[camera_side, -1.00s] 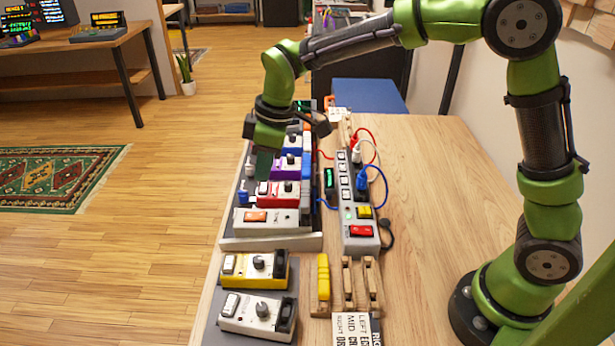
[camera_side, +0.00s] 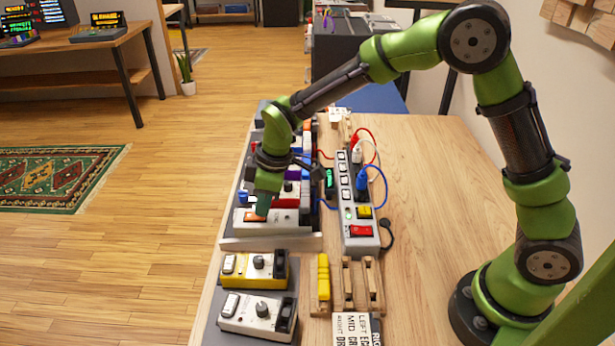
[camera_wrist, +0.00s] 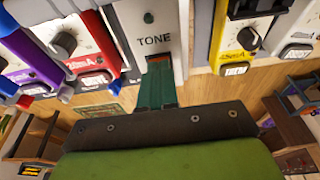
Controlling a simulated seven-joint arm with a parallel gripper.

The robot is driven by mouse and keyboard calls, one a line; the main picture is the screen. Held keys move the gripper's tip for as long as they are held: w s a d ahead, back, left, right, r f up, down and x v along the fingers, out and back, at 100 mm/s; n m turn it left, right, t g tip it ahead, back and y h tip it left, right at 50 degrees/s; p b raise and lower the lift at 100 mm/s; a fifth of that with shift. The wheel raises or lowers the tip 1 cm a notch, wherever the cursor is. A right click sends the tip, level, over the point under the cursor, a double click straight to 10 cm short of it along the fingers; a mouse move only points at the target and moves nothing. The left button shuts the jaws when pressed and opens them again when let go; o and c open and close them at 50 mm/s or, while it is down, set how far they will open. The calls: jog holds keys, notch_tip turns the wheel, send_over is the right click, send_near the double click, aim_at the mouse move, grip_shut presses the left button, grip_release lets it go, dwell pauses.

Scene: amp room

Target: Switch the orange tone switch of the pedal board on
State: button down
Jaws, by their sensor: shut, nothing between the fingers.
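The pedal board (camera_side: 270,243) stands on the table with a row of pedals in it. The white tone pedal (camera_side: 284,221) is nearest the board's front edge, and its TONE label shows in the wrist view (camera_wrist: 154,40). Its orange switch (camera_side: 252,216) shows partly below my fingertips; in the wrist view only an orange sliver (camera_wrist: 158,58) shows past the fingers. My gripper (camera_side: 262,210) is shut and empty, pointing down with its tips at the switch. I cannot tell which way the switch is tipped.
A red pedal (camera_wrist: 95,45) and a purple pedal (camera_wrist: 30,60) sit beside the tone pedal. A yellow pedal (camera_side: 255,268) and another white pedal (camera_side: 258,314) stand in front. A power strip (camera_side: 358,205) with cables lies to the right.

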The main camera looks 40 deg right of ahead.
jog(key=shift+s+f, duration=0.1)
jog(key=shift+f, duration=0.2)
jog(key=shift+r, duration=0.1)
jog(key=shift+w+a+r, duration=0.3)
jog(key=shift+w+a, duration=0.15)
jog(key=shift+w, duration=0.05)
jog(key=shift+r, duration=0.1)
jog(key=shift+r, duration=0.3)
jog(key=s+d+v, duration=0.1)
jog(key=v, duration=1.2)
jog(key=shift+s+d+f, duration=0.2)
jog(key=shift+f, duration=0.05)
